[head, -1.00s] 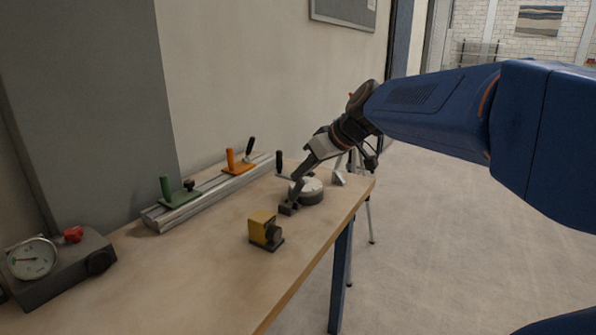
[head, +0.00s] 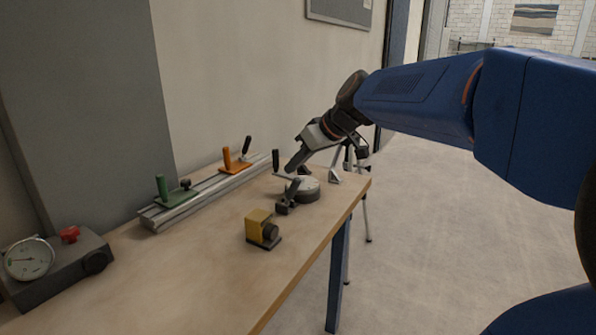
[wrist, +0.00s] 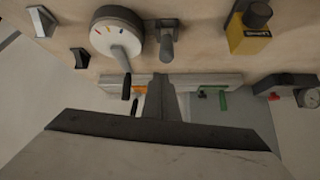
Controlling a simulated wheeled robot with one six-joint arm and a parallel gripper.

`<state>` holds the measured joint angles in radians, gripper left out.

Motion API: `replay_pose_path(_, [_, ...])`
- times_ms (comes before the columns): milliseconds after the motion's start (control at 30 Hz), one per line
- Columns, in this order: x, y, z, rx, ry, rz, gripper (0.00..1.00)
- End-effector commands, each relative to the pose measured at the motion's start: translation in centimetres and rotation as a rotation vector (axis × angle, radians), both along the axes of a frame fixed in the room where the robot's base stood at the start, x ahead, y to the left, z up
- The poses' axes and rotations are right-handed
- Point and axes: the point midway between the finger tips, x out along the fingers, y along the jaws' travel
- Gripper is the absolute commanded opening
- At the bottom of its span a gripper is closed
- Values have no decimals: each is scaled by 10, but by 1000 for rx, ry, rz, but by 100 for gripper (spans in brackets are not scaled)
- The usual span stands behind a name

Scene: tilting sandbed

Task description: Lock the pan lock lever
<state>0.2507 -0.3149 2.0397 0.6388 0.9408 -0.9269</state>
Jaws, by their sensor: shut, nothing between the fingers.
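A small dark lever fixture (head: 288,203), which I take to be the pan lock lever, stands on the table beside a round pale dial (head: 307,190). Its short arm sticks up at a tilt. In the wrist view the lever (wrist: 167,42) shows as a grey stub right of the dial (wrist: 117,38), which has coloured marks and a crank with a black handle (wrist: 127,86). I cannot tell whether the lever is locked. My gripper (head: 290,168) is shut and empty, above the lever and apart from it. Its fingers also show in the wrist view (wrist: 161,88).
A yellow block with a dark knob (head: 262,228) stands nearer on the table. A metal rail (head: 200,200) along the wall carries a green slide (head: 163,190) and an orange slide (head: 232,165). A gauge box (head: 70,268) is at left. The front middle of the table is clear.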

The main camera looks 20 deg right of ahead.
Motion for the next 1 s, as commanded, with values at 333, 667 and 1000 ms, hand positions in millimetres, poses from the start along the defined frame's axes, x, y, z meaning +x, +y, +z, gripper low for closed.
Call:
replay_pose_path(333, [-11,-10,27,1,-8,-4,0])
replay_pose_path(667, [-45,-31,53,2,-9,-4,0])
replay_pose_path(1000, [-60,-40,65,2,-8,-1,0])
